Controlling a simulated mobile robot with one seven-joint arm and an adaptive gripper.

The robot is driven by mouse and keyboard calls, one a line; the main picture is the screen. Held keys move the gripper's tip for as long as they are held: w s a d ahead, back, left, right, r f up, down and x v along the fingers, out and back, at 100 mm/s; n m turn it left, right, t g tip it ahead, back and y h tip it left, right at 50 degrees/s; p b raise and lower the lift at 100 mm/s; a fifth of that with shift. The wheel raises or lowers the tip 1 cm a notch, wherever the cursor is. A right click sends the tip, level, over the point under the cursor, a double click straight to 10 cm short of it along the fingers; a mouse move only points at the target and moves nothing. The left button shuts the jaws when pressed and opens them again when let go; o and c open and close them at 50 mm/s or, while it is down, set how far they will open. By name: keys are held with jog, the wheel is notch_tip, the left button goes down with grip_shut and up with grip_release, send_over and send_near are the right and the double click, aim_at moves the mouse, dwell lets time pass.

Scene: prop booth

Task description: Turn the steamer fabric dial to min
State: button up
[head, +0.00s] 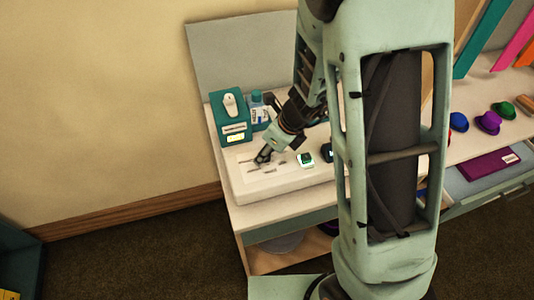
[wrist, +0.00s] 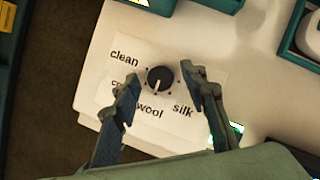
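The dial (wrist: 160,78) is a round black knob with a white pointer line, on a white label panel (wrist: 112,84). The labels read "clean", "wool" and "silk"; one starting with "c" is partly covered by a finger. I see no "min" label. The pointer faces down in the wrist view, slightly left, toward "wool". My gripper (wrist: 160,74) is open, with one fingertip on each side of the knob and a gap visible on both sides. In the head view my gripper (head: 262,159) is low over the white panel; the dial cannot be made out there.
A teal box (head: 233,131) with a white object on top and a blue bottle (head: 257,108) stand behind the panel. Colored hats (head: 489,122) and a purple box (head: 490,164) are farther right.

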grip_shut()
dwell(0.3)
jog(key=shift+n, duration=0.4)
jog(key=n, duration=0.1)
jog(key=n+g+y, duration=0.1)
jog(key=n, duration=0.1)
jog(key=shift+w+d+n, duration=0.1)
jog(key=shift+w+n, duration=0.05)
jog(key=shift+n, duration=0.15)
jog(key=n+g, duration=0.1)
jog(key=n, duration=0.1)
jog(key=n+g+p, duration=0.1)
jog(key=n, duration=0.2)
jog(key=shift+w+g, duration=0.15)
jog(key=shift+g, duration=0.15)
jog(key=n+g, duration=0.1)
jog(key=n, duration=0.2)
jog(key=n+g, duration=0.1)
jog(key=n, duration=0.2)
jog(key=shift+w+h, duration=0.15)
jog(key=shift+h, duration=0.25)
jog(key=shift+a+n+g+h, duration=0.1)
jog(key=shift+n+g+h, duration=0.25)
jog(key=shift+n, duration=0.75)
jog(key=shift+a+n+g+h, duration=0.1)
jog(key=shift+n+g+h, duration=0.2)
jog(key=shift+n, duration=0.8)
